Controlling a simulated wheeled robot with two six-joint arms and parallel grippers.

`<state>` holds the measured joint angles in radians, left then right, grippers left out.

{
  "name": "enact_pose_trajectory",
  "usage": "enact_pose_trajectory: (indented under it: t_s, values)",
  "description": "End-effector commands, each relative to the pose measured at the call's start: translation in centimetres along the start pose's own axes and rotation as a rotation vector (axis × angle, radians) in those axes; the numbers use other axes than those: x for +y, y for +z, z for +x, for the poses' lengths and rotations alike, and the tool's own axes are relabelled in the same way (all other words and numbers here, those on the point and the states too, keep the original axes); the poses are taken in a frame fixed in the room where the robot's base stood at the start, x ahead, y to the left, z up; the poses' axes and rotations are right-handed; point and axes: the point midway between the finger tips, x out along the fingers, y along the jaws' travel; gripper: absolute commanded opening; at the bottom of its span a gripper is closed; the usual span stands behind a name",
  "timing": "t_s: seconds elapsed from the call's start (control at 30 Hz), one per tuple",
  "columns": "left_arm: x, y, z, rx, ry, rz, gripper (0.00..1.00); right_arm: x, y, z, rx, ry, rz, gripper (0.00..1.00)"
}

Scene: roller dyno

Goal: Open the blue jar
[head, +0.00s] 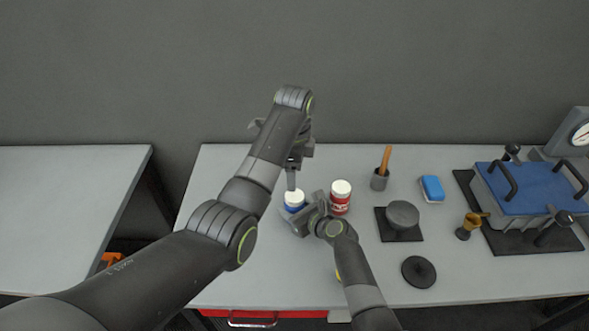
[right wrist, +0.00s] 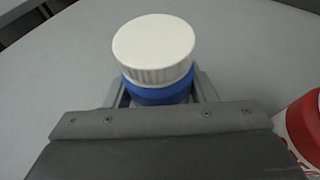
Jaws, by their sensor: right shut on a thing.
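The blue jar (head: 294,203) stands on the grey table with its white ribbed lid on (head: 294,196). In the right wrist view the jar's blue body (right wrist: 160,93) is between my right gripper's jaws, under the white lid (right wrist: 154,50). My right gripper (head: 297,210) is shut on the jar's body from the right. My left gripper (head: 292,178) points down just above the lid; its finger gap is not clear, and I cannot tell whether it touches the lid.
A red jar with a white lid (head: 340,197) stands close right of the blue jar.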

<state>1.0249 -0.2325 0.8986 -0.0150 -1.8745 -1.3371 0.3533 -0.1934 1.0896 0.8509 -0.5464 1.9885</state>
Motion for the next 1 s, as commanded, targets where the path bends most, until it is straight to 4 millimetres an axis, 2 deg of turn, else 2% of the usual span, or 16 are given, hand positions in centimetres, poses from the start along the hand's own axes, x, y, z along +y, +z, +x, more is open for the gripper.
enact_pose_trajectory:
  t_s: [0.3,0.53,0.7,0.83,1.0]
  values:
    - [0.0,0.0,0.0,0.0,0.0,0.513,0.66,0.0,-0.1,0.0,0.002,0.0,0.0,0.0]
    - [0.0,0.0,0.0,0.0,0.0,0.832,0.66,0.0,-0.1,0.0,0.002,0.0,0.0,0.0]
    - [0.0,0.0,0.0,0.0,0.0,0.966,0.66,0.0,-0.1,0.0,0.002,0.0,0.0,0.0]
    - [0.0,0.0,0.3,0.001,0.001,1.005,0.66,0.0,-0.1,0.0,0.002,0.0,0.0,0.0]
    - [0.1,0.0,2.3,0.001,0.004,1.011,0.66,0.0,-0.1,0.0,0.002,0.0,0.0,0.0]
